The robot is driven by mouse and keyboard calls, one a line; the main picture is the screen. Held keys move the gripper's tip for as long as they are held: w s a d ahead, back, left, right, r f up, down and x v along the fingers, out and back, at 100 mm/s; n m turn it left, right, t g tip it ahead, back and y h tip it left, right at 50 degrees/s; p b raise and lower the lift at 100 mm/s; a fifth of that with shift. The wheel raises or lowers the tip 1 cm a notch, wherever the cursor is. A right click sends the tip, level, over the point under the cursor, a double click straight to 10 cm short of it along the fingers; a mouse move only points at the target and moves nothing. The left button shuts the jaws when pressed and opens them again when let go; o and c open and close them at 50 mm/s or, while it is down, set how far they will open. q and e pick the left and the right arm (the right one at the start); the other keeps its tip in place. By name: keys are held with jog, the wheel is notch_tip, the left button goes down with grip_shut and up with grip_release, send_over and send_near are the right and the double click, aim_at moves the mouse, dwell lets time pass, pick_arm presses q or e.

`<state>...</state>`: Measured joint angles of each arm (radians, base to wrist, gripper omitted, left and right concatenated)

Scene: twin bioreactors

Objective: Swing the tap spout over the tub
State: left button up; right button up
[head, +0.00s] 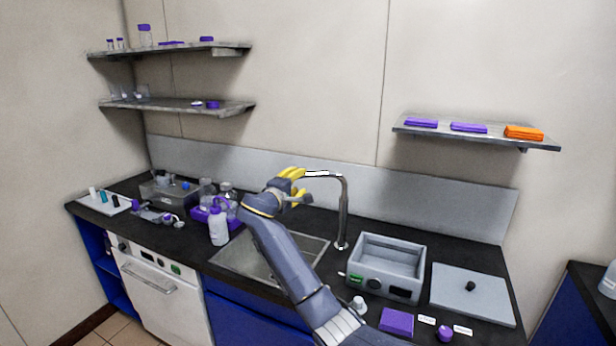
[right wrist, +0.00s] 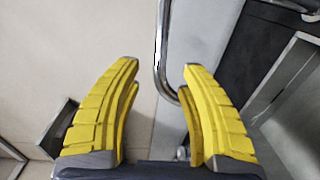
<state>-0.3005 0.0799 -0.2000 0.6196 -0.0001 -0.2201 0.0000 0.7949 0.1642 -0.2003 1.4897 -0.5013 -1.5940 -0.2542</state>
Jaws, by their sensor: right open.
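The tap is a chrome pipe that rises behind the sink and bends left into its spout (head: 326,175). The spout points left over the sink side, away from the grey tub (head: 417,280), an open box with a control panel standing right of the tap. My right gripper (head: 298,185) is at the spout's left end, its yellow fingers spread. In the right wrist view the spout (right wrist: 160,55) runs between the two open fingers (right wrist: 160,70) and appears to touch neither. The spout's tip is partly hidden by the gripper in the head view. My left gripper is out of view.
The sink (head: 315,250) lies under my right arm. A grey lid (head: 470,292) with a black knob lies right of the tub. A purple box (head: 397,321) and small caps sit in front. A white bottle (head: 218,226) stands left of the sink.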

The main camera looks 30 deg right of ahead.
aim_at(306, 176)
jog(key=x, duration=0.7)
jog(key=shift+w+d, duration=0.15)
jog(key=shift+o, duration=0.3)
grip_shut()
